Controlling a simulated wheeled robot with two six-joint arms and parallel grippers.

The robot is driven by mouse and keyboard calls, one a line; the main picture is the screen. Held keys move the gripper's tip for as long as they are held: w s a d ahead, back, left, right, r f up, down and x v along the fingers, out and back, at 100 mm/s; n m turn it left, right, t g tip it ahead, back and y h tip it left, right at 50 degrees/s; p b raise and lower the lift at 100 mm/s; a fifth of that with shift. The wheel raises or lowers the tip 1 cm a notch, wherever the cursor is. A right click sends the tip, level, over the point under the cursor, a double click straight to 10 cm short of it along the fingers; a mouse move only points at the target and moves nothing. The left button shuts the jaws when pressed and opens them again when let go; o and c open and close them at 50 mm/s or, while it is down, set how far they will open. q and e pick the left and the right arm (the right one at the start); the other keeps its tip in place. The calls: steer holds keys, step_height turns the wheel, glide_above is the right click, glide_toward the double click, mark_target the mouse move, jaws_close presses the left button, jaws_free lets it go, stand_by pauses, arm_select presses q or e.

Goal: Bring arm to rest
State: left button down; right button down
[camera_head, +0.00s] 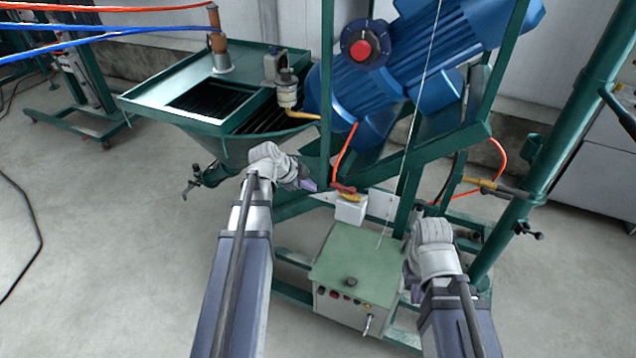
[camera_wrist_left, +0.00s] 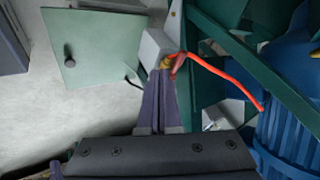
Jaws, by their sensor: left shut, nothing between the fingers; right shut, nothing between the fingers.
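My left gripper (camera_head: 308,185) is shut and empty in the head view, held in front of the green machine frame. Its shut purple fingers (camera_wrist_left: 160,105) show in the left wrist view, pointing at a small white box (camera_wrist_left: 156,46) with a red and yellow fitting (camera_wrist_left: 174,63); whether they touch it I cannot tell. In the head view the white box (camera_head: 350,210) is just right of the left gripper. My right gripper (camera_head: 411,285) is shut and low beside the right side of the green control box (camera_head: 352,262); its fingers are partly hidden by my wrist.
A green hopper (camera_head: 228,150) stands left of my left arm. A large blue motor (camera_head: 420,55) sits on the frame above. A green post (camera_head: 560,150) rises at the right. An orange hose (camera_head: 345,153) hangs near my left gripper. Bare floor (camera_head: 120,260) lies open at left.

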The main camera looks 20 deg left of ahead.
arm_select(q)
steer(key=shift+p+v, duration=0.3)
steer(key=shift+v, duration=0.55)
steer(key=s+d+f+n+g+y, duration=0.2)
steer(key=s+d+n, duration=0.3)
steer(key=s+d, duration=0.4)
steer(key=s+d+f+n+g+y, duration=0.2)
steer(key=s+d+n+g, duration=0.3)
steer(key=s+d, duration=0.5)
steer(key=d, duration=0.5)
steer(key=shift+s+n+y, duration=0.35)
steer(key=shift+n+y, duration=0.05)
steer(key=c, duration=1.6)
jaws_free()
steer(key=shift+f, duration=0.15)
